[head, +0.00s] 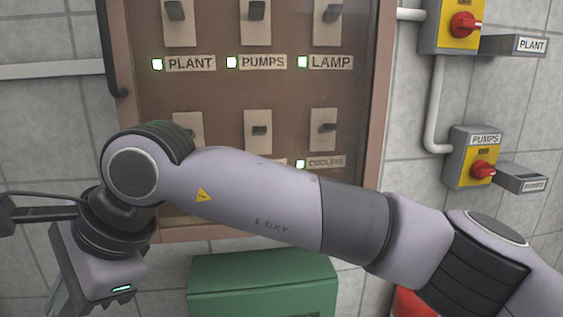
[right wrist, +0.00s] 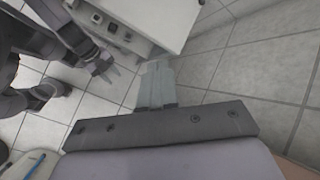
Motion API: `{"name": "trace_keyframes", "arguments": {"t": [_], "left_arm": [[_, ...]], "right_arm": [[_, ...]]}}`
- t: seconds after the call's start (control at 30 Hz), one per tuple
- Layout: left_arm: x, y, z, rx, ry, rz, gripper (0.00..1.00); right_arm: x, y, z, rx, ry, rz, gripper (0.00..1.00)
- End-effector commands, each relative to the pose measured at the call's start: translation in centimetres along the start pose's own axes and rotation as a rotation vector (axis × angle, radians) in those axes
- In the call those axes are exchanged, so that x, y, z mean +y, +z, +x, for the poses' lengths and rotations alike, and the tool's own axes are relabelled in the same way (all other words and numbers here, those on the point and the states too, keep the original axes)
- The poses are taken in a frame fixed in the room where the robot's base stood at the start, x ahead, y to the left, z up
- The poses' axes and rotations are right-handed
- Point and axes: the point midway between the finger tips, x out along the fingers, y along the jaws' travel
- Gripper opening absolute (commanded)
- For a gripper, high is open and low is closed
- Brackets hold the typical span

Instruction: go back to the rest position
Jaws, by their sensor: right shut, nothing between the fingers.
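My right arm comes in from the right of the head view and crosses in front of the cabinet. Its wrist and gripper (head: 72,303) hang at the lower left, with the fingertips cut off by the lower edge. In the right wrist view the fingers of my right gripper (right wrist: 155,85) lie together, shut and empty, above the tiled floor. A dark gripper that looks like my left one (right wrist: 104,68) shows at the upper left of that view. It is small and dim, so its opening is unclear. My left gripper is not recognisable in the head view.
A brown switch cabinet (head: 275,90) with labelled switches and lit lamps stands behind my right arm. A green box (head: 262,285) is below it. Grey-yellow switch boxes with red knobs, PUMPS (head: 473,158) among them, are on the right wall. A red object (head: 411,304) shows at the bottom.

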Motion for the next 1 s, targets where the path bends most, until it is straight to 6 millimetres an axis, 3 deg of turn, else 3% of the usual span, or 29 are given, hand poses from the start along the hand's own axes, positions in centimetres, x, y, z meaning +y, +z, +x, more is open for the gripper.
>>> {"name": "trace_keyframes", "arguments": {"t": [0.1, 0.23, 0.37, 0.47, 0.57, 0.77, 0.87, 1.0], "left_arm": [[0.0, 0.0, 0.0, 0.000, 0.000, 0.000, 0.38], [0.0, 0.0, 0.0, 0.000, 0.000, 0.000, 0.38], [0.0, 0.0, 0.0, 0.000, 0.000, 0.000, 0.38], [0.0, 0.0, 0.0, 0.000, 0.000, 0.000, 0.38], [0.0, 0.0, 0.0, 0.000, 0.000, 0.000, 0.38], [0.0, 0.0, 0.0, 0.000, 0.000, 0.000, 0.38], [0.0, 0.0, 0.0, 0.000, 0.001, 0.000, 0.38], [0.0, 0.0, 0.0, 0.000, 0.001, 0.000, 0.38]], "right_arm": [[0.7, 2.4, 0.3, -0.293, -0.008, 0.188, 0.00], [0.6, 3.9, -0.8, -0.590, -0.020, 0.409, 0.00], [0.0, 3.9, -2.8, -0.871, -0.027, 0.646, 0.00], [-0.5, 2.7, -4.5, -1.079, -0.032, 0.836, 0.00], [-0.8, 0.3, -6.2, -1.280, -0.036, 1.034, 0.00], [-0.2, -7.0, -8.3, -1.660, -0.049, 1.437, 0.00], [1.2, -11.7, -8.6, -1.841, -0.056, 1.643, 0.00], [4.6, -18.4, -7.8, -2.085, -0.074, 1.930, 0.00]]}}
